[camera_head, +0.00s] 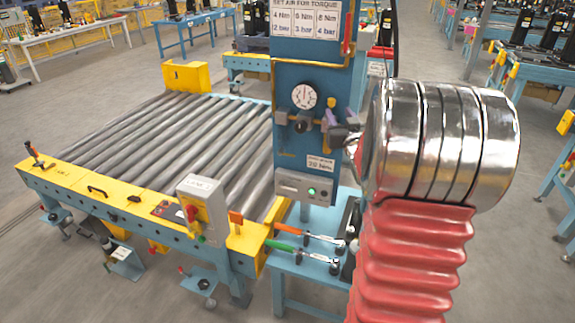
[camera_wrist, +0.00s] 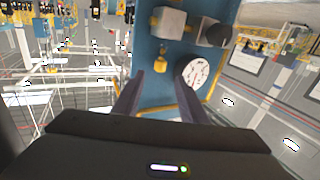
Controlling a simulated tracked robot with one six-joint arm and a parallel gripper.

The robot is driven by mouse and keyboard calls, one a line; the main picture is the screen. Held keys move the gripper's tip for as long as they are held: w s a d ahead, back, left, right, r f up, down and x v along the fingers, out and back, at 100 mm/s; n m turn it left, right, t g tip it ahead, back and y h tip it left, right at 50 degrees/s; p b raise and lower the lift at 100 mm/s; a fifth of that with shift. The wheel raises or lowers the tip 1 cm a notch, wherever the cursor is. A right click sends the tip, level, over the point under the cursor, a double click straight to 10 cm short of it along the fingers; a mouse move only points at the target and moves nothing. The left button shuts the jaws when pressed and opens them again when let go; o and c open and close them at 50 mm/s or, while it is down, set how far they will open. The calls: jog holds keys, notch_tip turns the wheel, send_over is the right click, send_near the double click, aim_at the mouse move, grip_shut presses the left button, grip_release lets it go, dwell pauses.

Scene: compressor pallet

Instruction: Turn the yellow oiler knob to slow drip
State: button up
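The yellow oiler knob (camera_wrist: 160,62) shows in the wrist view as a small yellow piece on the blue column, beside a pale box-shaped fitting (camera_wrist: 167,23). In the head view a small yellow part (camera_head: 331,117) shows right of the round gauge (camera_head: 304,96), partly covered by my gripper. My gripper (camera_head: 340,131) is in front of the column's right side. In the wrist view its two dark fingers (camera_wrist: 160,82) stand apart with nothing between them. The knob lies beyond the fingertips, roughly centred between them. I cannot tell the exact gap. The gauge also shows in the wrist view (camera_wrist: 196,72).
The blue column (camera_head: 290,155) carries torque placards and a yellow pipe. A roller conveyor (camera_head: 165,140) stands left, with a grey control box (camera_head: 203,208) at its corner. Below the column, a small blue table (camera_head: 310,268) holds green- and orange-handled tools. Open floor lies around.

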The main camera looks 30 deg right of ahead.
jog(key=v, duration=0.7)
jog(key=s+a+f+g+y, duration=0.1)
jog(key=s+a+g, duration=0.1)
jog(key=a, duration=0.9)
jog(key=s+a+f+n+g+y, duration=0.1)
jog(key=s+a+g+y, duration=0.1)
jog(key=a, duration=0.8)
jog(key=shift+s+a+n+g, duration=0.15)
jog(key=shift+a+n+g, duration=0.2)
jog(key=shift+g, duration=0.55)
jog(key=s+a+f+n+g+y, duration=0.1)
jog(key=s+a+f+g+y, duration=0.1)
jog(key=s+a, duration=0.6)
jog(key=s+a+f+n+g+y, duration=0.2)
jog(key=s+a+g, duration=0.1)
jog(key=s+a, duration=0.6)
jog(key=shift+a+y, duration=0.2)
jog(key=shift+y, duration=0.1)
